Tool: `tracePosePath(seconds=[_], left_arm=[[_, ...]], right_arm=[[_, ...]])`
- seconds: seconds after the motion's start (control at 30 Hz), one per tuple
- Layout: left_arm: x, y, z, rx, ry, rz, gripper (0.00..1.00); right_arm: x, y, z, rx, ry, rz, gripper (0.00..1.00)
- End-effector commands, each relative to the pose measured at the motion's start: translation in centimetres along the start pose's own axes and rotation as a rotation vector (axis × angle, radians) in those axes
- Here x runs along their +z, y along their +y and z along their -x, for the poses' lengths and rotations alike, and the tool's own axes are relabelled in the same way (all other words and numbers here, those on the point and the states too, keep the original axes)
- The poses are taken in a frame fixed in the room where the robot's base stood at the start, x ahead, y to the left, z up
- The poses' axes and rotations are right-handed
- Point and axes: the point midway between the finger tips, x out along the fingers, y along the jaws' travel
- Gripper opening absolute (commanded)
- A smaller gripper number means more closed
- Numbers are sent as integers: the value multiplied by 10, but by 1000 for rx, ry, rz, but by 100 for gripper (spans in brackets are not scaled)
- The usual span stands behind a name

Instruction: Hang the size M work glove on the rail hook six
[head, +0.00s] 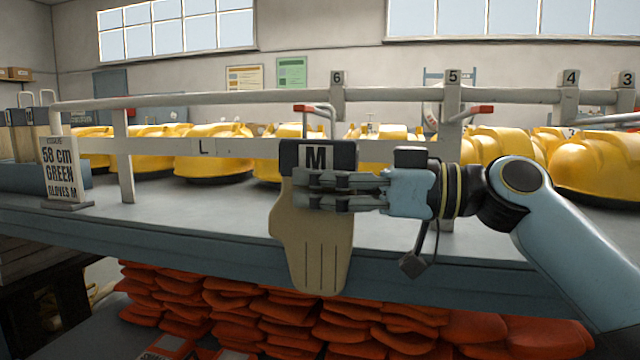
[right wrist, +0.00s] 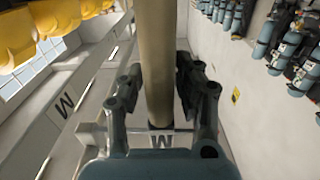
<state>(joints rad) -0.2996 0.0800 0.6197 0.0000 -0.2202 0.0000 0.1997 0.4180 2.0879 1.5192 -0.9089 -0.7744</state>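The tan work glove (head: 315,245) with a dark cuff marked M (head: 317,157) hangs upright, fingers down, in front of the bench edge. My right gripper (head: 340,191) reaches in from the right and is shut on the glove just below the cuff. In the right wrist view the glove (right wrist: 158,60) shows edge-on between the two fingers (right wrist: 160,92). The red-tipped rail hook six (head: 316,108) is just above the cuff, below the plate 6 (head: 338,78). I cannot tell whether the cuff touches the hook. My left gripper is not in view.
The white rail (head: 220,98) runs across the bench (head: 190,217), with red-tipped hook five (head: 480,110) to the right. A sign reading 58 cm, green, gloves M (head: 60,168) stands at left. Yellow cases (head: 215,150) stand behind; orange folded items (head: 240,310) lie below.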

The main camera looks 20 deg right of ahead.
Motion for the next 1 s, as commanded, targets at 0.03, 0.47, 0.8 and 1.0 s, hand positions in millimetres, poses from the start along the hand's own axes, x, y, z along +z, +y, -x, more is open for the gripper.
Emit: tracePosePath(seconds=[0.03,0.47,0.8,1.0], left_arm=[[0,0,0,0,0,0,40],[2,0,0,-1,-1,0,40],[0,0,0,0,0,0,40],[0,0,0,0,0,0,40]], right_arm=[[0,0,0,0,0,0,42],[1,0,7,1,-4,2,47],[2,0,52,0,-10,1,47],[2,0,70,-2,-4,2,47]])
